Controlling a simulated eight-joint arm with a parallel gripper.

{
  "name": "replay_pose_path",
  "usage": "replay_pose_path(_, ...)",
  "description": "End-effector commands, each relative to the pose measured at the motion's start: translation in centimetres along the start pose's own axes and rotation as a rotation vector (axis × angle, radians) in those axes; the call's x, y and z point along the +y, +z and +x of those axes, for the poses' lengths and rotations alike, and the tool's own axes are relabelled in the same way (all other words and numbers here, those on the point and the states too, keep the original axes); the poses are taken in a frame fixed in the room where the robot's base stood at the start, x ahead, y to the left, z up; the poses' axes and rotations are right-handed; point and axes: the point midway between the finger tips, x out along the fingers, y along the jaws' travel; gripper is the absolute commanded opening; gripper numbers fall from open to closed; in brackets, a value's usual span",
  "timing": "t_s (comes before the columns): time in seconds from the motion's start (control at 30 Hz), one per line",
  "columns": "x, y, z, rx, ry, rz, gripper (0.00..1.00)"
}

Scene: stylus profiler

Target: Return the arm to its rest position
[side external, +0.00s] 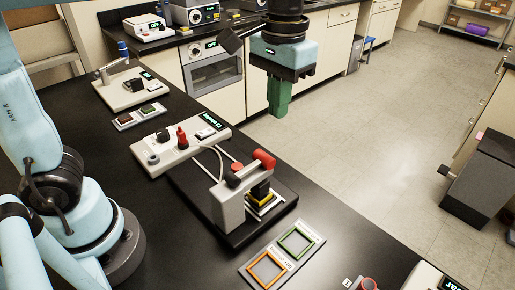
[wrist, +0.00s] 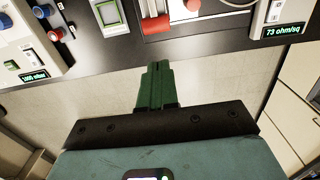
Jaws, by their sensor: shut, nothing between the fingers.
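My gripper (side external: 279,108) hangs at upper centre in the side view, with its green fingers pointing down. It is past the bench's far edge, over the floor, and apart from everything. The fingers are together with nothing between them; they also show shut in the wrist view (wrist: 155,68). The stylus profiler (side external: 228,205), a grey bridge with a red-ended bar, stands on a black base on the bench. A black and yellow block (side external: 260,192) sits beneath the bar.
A grey control box (side external: 180,146) with a red knob stands beside the profiler. A tray with orange and green square frames (side external: 282,254) lies at the front. More instruments line the black bench (side external: 340,232). The open floor (side external: 370,130) lies beyond it.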

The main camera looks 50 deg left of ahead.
Motion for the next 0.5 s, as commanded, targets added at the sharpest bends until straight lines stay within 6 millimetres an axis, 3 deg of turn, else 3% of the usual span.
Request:
replay_pose_path(0.2, 0.0, -0.9, -3.6, -0.001, 0.000, 0.000, 0.00)
replay_pose_path(0.5, 0.0, -1.6, -6.1, -0.001, 0.000, 0.001, 0.00)
